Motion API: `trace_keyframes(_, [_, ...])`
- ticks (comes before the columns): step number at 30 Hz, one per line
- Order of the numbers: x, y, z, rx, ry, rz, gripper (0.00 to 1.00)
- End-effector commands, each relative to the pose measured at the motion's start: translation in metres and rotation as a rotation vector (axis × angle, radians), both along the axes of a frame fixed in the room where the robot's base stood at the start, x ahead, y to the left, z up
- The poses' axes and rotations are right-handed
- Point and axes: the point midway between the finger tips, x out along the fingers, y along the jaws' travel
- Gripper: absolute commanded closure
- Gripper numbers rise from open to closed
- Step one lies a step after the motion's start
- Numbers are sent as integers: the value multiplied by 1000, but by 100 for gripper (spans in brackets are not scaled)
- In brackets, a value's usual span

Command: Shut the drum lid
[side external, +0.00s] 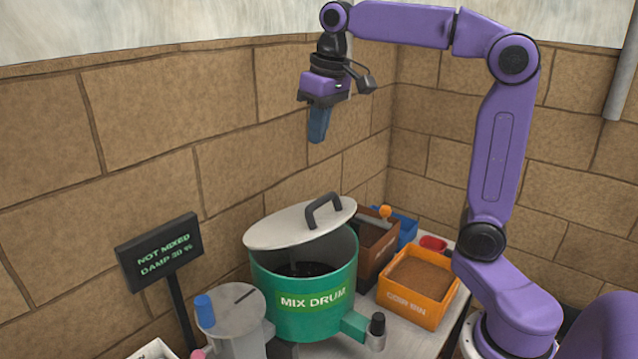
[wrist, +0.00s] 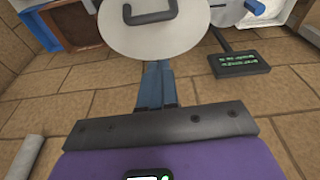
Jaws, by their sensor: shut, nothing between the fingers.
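The green mix drum (side external: 303,312) stands on the table with dark material inside. Its pale grey lid (side external: 285,227) is tilted open, raised at the right and showing the drum's mouth below. The lid has a dark arched handle (side external: 324,209) on top. In the wrist view the round lid (wrist: 160,36) fills the top middle, with its handle (wrist: 150,14) at the upper edge. My gripper (side external: 318,138) hangs well above the lid, apart from it, pointing down. Its blue fingers (wrist: 156,88) are shut together and empty.
An orange coir bin (side external: 411,312), a brown box (side external: 375,243) and a blue container (side external: 404,230) stand right of the drum. A grey machine (side external: 232,312) with a blue knob is at left. A dark sign (side external: 160,250) reads "NOT MIXED DAMP 20 %". Walls stand behind.

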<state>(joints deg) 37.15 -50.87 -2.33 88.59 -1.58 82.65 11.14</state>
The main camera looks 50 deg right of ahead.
Motion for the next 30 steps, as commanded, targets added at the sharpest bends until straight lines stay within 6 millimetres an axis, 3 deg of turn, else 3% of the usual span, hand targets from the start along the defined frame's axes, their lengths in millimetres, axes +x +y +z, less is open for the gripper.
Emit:
trace_keyframes(4, [8,-11,8,2,-7,-52,100])
trace_keyframes(8, [9,-13,2,2,-6,-57,100])
trace_keyframes(24, [27,-11,-90,2,-3,-55,100])
trace_keyframes(30, [13,-11,-111,2,-6,-55,100])
